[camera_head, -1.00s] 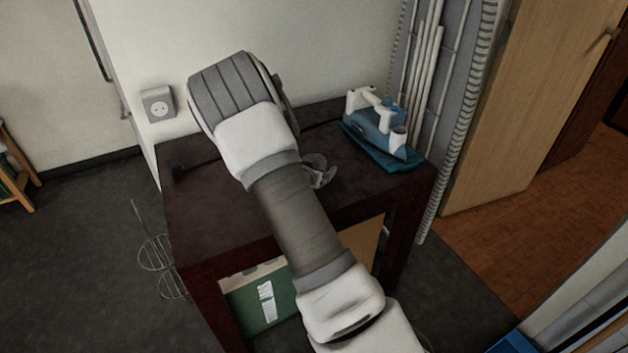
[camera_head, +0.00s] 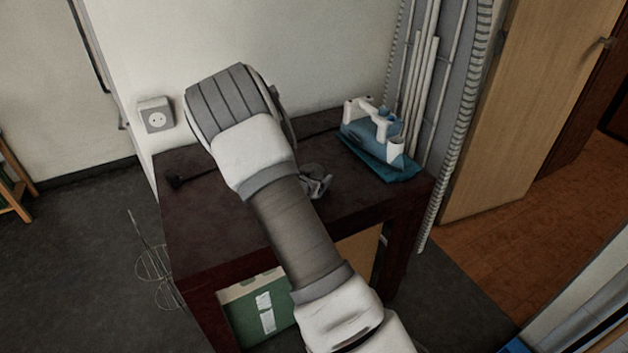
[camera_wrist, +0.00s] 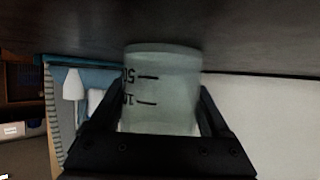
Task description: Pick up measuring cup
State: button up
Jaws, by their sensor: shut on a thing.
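The measuring cup (camera_wrist: 160,85) is a pale, translucent cup with black scale marks, seen in the wrist view between the two fingers. My gripper (camera_wrist: 160,120) is shut on it, one dark finger at each side. The cup's far end lies close to the dark table surface (camera_wrist: 250,40) in this view; I cannot tell whether it touches. In the head view my arm hides the cup and the fingers above the dark table (camera_head: 190,225).
A blue and white iron (camera_head: 375,130) stands on a teal base at the table's back right. A grey crumpled-looking item (camera_head: 316,180) lies on the table beside my arm. A wall socket (camera_head: 156,115) is behind. The table's left front is clear.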

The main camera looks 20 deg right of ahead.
aim_at(315, 165)
jog(key=shift+r+p, duration=0.4)
jog(key=shift+r, duration=0.8)
notch_tip(315, 165, up, 2)
jog(key=shift+p, duration=0.35)
jog(key=s+d+r+p, duration=0.1)
jog(key=s+d+r, duration=0.4)
jog(key=s, duration=0.5)
jog(key=shift+d+r, duration=0.25)
jog(key=shift+r, duration=0.5)
jog(key=shift+s, duration=0.1)
jog(key=shift+d, duration=0.1)
dwell(0.7)
